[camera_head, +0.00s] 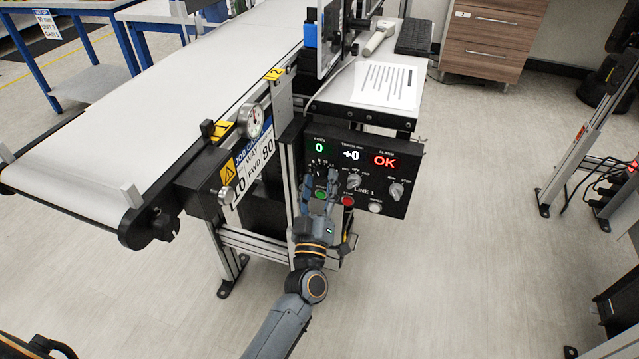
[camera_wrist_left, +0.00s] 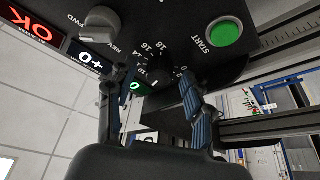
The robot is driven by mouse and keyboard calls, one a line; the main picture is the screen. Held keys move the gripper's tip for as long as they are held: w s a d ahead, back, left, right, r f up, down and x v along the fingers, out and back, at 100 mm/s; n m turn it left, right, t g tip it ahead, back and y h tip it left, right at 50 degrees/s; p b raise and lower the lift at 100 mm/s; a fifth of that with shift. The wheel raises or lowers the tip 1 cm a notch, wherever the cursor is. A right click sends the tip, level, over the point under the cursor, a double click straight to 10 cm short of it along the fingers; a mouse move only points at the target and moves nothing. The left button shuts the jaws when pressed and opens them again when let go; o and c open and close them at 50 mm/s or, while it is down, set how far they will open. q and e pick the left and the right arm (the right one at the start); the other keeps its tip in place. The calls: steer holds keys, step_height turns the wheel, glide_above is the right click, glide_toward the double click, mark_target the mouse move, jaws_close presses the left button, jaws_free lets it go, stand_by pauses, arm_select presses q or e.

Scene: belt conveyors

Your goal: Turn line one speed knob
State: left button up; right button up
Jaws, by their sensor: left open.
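The LINE 1 control panel (camera_head: 372,156) hangs at the end of the conveyor frame. Its speed knob (camera_head: 318,170) is a dark dial at the panel's left, under a green 0 display; my gripper partly covers it in the head view. In the left wrist view the black knob (camera_wrist_left: 160,73) has white numbers around it. My left gripper (camera_head: 319,183) is open in front of it. In the left wrist view its two fingers (camera_wrist_left: 152,82) stand either side of the dial area; I cannot tell whether they touch the knob.
Close by are a green START button (camera_wrist_left: 225,33), a red button (camera_head: 348,201), a grey REV/FWD selector (camera_head: 354,181) and another grey selector (camera_head: 396,191). The belt conveyor (camera_head: 165,95) fills the left. Floor right of the panel is clear.

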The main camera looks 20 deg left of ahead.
arm_select(q)
steer(key=shift+s, duration=0.1)
steer(key=v, duration=1.2)
steer(key=shift+f, duration=0.15)
